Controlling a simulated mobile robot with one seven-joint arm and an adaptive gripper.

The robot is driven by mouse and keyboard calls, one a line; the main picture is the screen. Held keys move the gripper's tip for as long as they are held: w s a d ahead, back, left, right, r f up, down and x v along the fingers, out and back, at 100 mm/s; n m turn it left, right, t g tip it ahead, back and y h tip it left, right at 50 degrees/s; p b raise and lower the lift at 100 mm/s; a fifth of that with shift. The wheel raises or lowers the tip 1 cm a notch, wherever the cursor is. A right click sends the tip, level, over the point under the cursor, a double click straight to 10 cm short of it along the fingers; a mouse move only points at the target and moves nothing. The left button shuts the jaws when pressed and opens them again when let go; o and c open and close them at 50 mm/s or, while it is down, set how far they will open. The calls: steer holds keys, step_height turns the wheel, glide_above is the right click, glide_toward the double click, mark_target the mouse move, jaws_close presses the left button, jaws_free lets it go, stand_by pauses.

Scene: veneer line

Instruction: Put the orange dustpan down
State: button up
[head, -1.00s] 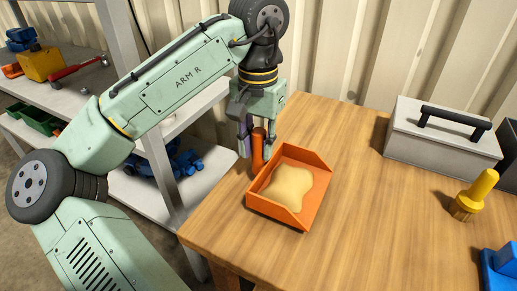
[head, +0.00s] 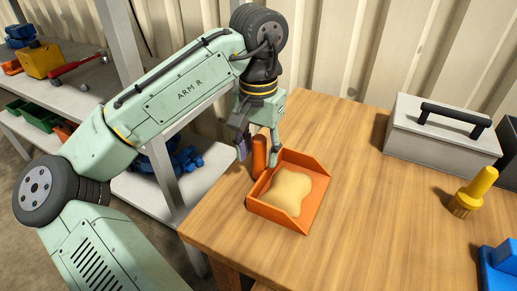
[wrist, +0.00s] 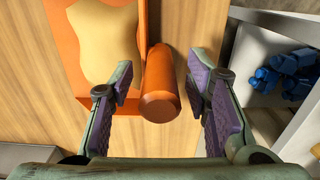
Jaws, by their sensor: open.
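The orange dustpan (head: 318,203) rests on the wooden table near its left corner, with a pale yellow heap (head: 288,190) in its pan. Its handle (head: 259,152) sticks up at the pan's back left. My gripper (head: 258,160) is open, with one finger on each side of the handle. In the wrist view the handle (wrist: 160,90) stands between the spread purple-padded fingers of my gripper (wrist: 160,75), with a gap on both sides. The pan (wrist: 68,30) shows at upper left there, partly cut off by the frame.
On the table (head: 370,225) stand a grey toolbox (head: 430,145), a yellow brush-like tool (head: 473,195) and a blue object (head: 497,268) at the right. Grey shelves (head: 150,195) with blue parts stand at the left. The table's middle is clear.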

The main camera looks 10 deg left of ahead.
step_height(320, 180, up, 12)
steer(key=shift+r, duration=0.15)
stand_by(0.4)
